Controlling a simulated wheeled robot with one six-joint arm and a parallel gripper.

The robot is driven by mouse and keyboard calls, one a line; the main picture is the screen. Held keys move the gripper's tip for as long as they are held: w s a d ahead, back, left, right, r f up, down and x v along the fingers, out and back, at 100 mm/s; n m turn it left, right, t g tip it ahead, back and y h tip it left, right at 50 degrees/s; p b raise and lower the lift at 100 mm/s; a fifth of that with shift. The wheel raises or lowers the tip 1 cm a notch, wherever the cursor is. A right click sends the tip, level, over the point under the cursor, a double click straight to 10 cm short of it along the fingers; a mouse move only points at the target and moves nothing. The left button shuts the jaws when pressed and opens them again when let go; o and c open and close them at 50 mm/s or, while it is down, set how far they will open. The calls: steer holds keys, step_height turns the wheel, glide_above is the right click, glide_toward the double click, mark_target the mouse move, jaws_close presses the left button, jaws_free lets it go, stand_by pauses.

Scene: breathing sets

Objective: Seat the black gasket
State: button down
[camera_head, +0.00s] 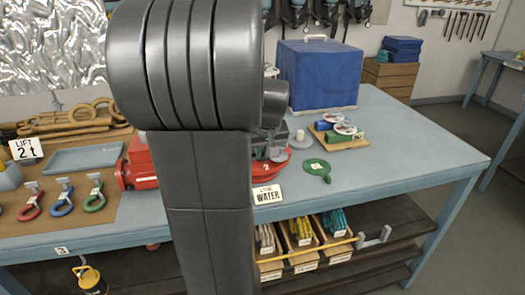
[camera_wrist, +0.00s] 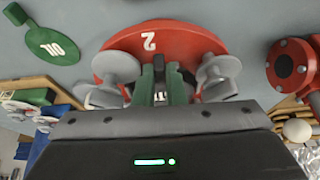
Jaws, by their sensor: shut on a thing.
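In the wrist view, my gripper (camera_wrist: 162,82) is shut on a narrow black piece (camera_wrist: 158,64), seemingly the tab of the black gasket, with small white marks low between the jaws. Its far end reaches the red flange (camera_wrist: 150,43) marked 2. The gasket's ring is not visible, and I cannot tell whether it is seated. Grey bolts or knobs (camera_wrist: 217,72) stand on both sides of the jaws.
A green gasket (camera_head: 317,168) marked OIL lies on the blue bench (camera_head: 400,150). A wooden tray (camera_head: 340,145) with small parts and a blue box (camera_head: 322,72) stand behind it. Red, blue and green rings (camera_head: 62,204) lie at the left. The bench's right part is clear.

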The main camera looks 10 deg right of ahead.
steer(key=shift+f+b, duration=0.5)
steer(key=shift+f, duration=0.3)
steer(key=c, duration=1.4)
jaws_free()
steer(key=shift+a, duration=0.1)
steer(key=shift+r, duration=0.1)
steer(key=shift+r, duration=0.5)
steer(key=v, duration=1.2)
steer(key=shift+s+r, duration=0.3)
steer(key=shift+s, duration=0.05)
steer(key=shift+f, duration=0.1)
